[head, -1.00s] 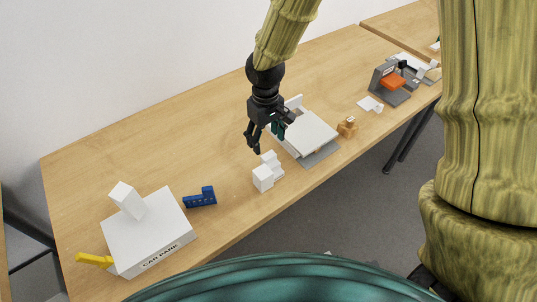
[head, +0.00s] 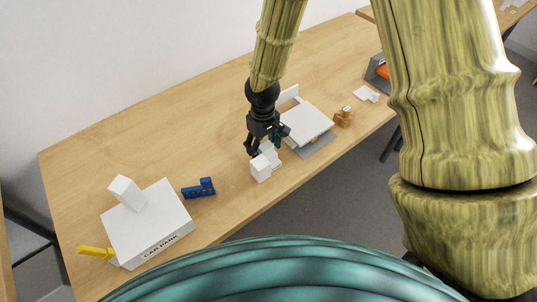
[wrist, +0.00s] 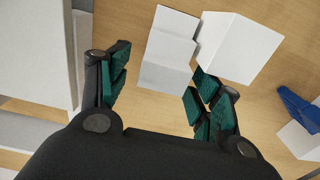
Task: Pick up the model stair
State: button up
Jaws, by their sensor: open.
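The white stepped piece, which looks like the model stair (wrist: 168,62), lies on the table beside a white block (wrist: 237,47); the two touch or nearly touch. In the head view the block (head: 261,168) shows in front, and the stair (head: 274,159) is partly hidden behind it and my gripper. My gripper (head: 263,148) is open and empty, pointing down just above the stair. In the wrist view its green-padded fingers (wrist: 160,68) spread to either side of the stair's near end. The right finger overlaps the edge where stair and block meet; contact cannot be told.
A white building model on a grey base (head: 316,143) stands close right of the gripper. A blue stepped piece (head: 199,189) and the white car park box (head: 160,245) stand left. A small wooden piece (head: 344,117) sits right. The table's back left is clear.

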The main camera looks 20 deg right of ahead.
jog(key=shift+f, duration=1.1)
jog(key=c, duration=1)
jog(key=shift+c, duration=0.2)
jog(key=shift+r, duration=0.15)
jog(key=shift+r+b, duration=0.65)
jog(key=shift+r, duration=4.25)
